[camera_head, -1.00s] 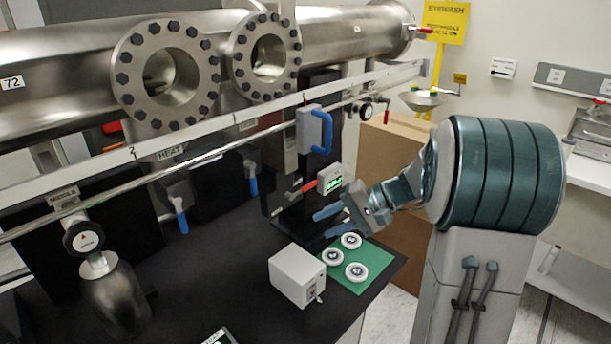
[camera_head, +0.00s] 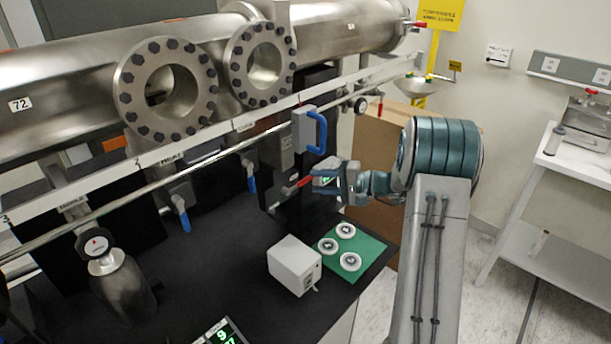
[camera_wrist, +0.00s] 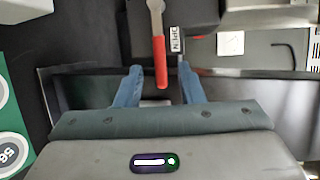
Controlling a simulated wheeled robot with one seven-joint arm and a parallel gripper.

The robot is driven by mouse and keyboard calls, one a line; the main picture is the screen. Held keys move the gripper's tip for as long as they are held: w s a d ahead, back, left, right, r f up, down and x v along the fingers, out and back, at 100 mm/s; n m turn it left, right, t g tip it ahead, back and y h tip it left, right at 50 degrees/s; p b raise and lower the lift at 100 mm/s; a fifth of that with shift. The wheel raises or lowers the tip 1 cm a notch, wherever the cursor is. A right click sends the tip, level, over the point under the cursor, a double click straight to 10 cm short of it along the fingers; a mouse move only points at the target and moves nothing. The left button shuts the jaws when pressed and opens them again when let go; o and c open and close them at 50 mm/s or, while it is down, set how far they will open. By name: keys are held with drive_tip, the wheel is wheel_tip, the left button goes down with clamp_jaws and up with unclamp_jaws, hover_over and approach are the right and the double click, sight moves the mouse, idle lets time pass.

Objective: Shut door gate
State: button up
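A red lever handle (camera_head: 299,184) sticks out from the dark block below the steel chamber. In the wrist view the red handle (camera_wrist: 160,62) hangs from a grey metal arm. My gripper (camera_wrist: 160,85) is open, with one blue-grey finger on each side of the red handle's lower end; contact cannot be told. A small plate reading OPEN (camera_wrist: 176,40) sits right beside the handle. In the head view my gripper (camera_head: 336,183) is just right of the lever. A grey box with a blue D-shaped handle (camera_head: 318,132) stands above it.
A white box (camera_head: 294,265) and a green mat (camera_head: 376,243) with white round flanges stand on the black bench below. A long rail and rod (camera_head: 215,140) cross in front of the chamber (camera_head: 60,85). A cardboard box (camera_head: 383,130) is behind my arm.

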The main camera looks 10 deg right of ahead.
sight(305, 180)
drive_tip(key=p+x, duration=0.1)
drive_tip(key=x, duration=0.4)
clamp_jaws()
drive_tip(key=shift+f, duration=0.1)
